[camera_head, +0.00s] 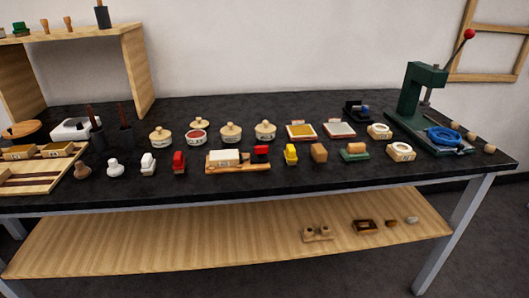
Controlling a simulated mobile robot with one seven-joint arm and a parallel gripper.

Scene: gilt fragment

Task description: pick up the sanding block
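Several small blocks stand along the front of the black bench top (230,184). A green block with a rounded orange-brown top (354,151) lies right of centre. A plain brown block (319,152) stands just left of it. Either could be the sanding block; the view is too small to tell which. Both stand clear, with nothing on top of them. My gripper is not in view.
Lidded pots (231,132) stand behind. A green press (423,90) rises at right. The bench's front strip is bare.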

